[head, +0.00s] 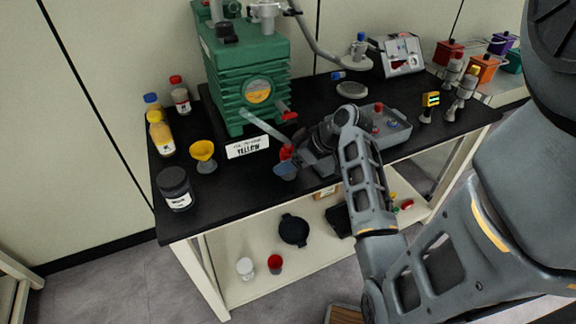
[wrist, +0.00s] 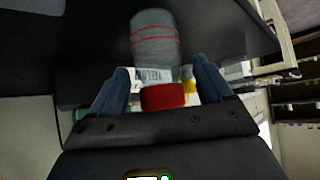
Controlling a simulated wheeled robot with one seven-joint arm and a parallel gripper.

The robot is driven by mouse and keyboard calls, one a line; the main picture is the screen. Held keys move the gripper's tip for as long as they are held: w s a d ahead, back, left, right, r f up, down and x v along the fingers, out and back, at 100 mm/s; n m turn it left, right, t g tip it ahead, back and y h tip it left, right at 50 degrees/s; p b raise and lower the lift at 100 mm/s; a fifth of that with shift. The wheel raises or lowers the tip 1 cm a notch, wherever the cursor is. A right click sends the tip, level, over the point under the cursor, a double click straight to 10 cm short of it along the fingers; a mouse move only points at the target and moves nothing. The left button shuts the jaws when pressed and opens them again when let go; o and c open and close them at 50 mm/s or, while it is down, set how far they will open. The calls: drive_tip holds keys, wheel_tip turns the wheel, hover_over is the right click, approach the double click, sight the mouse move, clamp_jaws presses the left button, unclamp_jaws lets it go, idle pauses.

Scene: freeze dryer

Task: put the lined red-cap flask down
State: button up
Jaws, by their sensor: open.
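The lined red-cap flask (wrist: 155,42) shows in the wrist view as a grey, see-through body with red lines, against the dark tabletop. Its red cap (wrist: 163,96) lies between the two blue fingers of my gripper (wrist: 161,68). The fingers are open, with a gap visible on each side of the cap. A bit of red cap (head: 286,152) shows there; the flask's body is mostly hidden.
The green freeze dryer (head: 247,75) stands behind. A grey tray (head: 388,128) lies right of my gripper. A lower shelf holds a black pan (head: 293,230).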

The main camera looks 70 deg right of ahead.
drive_tip(key=shift+c, duration=0.4)
drive_tip(key=c, duration=1.2)
drive_tip(key=shift+o, duration=0.2)
drive_tip(key=shift+r, duration=0.2)
